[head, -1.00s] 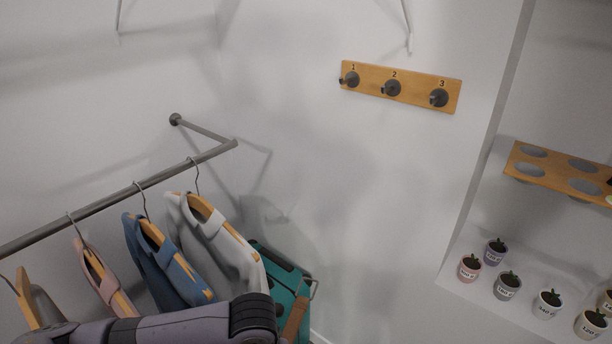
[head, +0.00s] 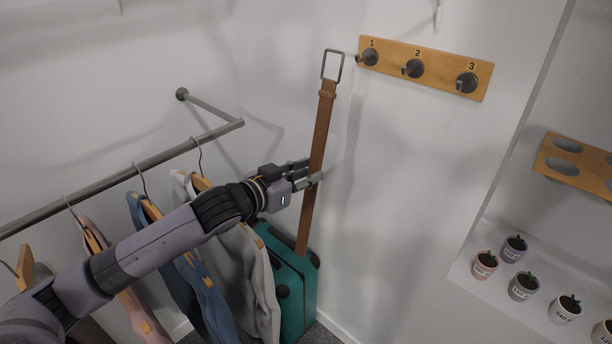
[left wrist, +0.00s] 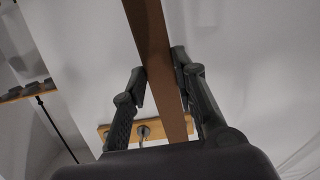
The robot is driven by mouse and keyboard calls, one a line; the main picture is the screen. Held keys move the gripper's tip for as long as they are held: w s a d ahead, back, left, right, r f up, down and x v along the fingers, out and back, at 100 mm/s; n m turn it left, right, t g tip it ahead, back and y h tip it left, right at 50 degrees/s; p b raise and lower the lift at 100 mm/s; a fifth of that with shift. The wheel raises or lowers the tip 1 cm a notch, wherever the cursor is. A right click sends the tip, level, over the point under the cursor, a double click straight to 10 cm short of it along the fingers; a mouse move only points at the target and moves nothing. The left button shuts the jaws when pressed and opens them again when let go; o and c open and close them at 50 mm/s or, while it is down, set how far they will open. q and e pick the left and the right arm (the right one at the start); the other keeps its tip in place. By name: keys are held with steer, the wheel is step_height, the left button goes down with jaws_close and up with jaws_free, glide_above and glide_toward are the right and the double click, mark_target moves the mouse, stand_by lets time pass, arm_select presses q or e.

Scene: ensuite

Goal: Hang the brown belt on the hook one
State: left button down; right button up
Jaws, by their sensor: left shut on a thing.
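The brown belt (head: 321,130) hangs nearly upright in my left gripper (head: 312,171), which is shut on the middle of its strap. Its square metal buckle (head: 332,66) is at the top, just left of hook one (head: 368,57) in the head view. I cannot tell whether the buckle touches the hook. In the left wrist view, the belt (left wrist: 158,60) runs between the two fingers (left wrist: 165,90). The hook board (head: 478,73) is wooden, with hooks numbered 1, 2 and 3. Hook two (head: 413,68) and hook three (head: 466,82) are bare. My right gripper is not in view.
A clothes rail (head: 110,180) with several hung garments is at the left. A teal suitcase (head: 296,310) stands below the belt. Potted plants (head: 523,286) sit on a ledge at the right, under a wooden holed shelf (head: 575,165). The wall below the hooks is clear.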

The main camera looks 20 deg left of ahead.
arm_select(q)
steer(key=shift+w+d, duration=0.1)
steer(key=shift+w, duration=0.05)
steer(key=shift+x, duration=0.8)
steer(key=shift+r+b+x, duration=0.25)
steer(key=shift+b+x, duration=0.2)
steer(key=shift+x, duration=0.75)
steer(key=x, duration=0.3)
steer(key=f+b+x, duration=0.1)
steer(key=x, duration=0.1)
steer(key=shift+w+d, duration=0.1)
steer(key=shift+w, duration=0.1)
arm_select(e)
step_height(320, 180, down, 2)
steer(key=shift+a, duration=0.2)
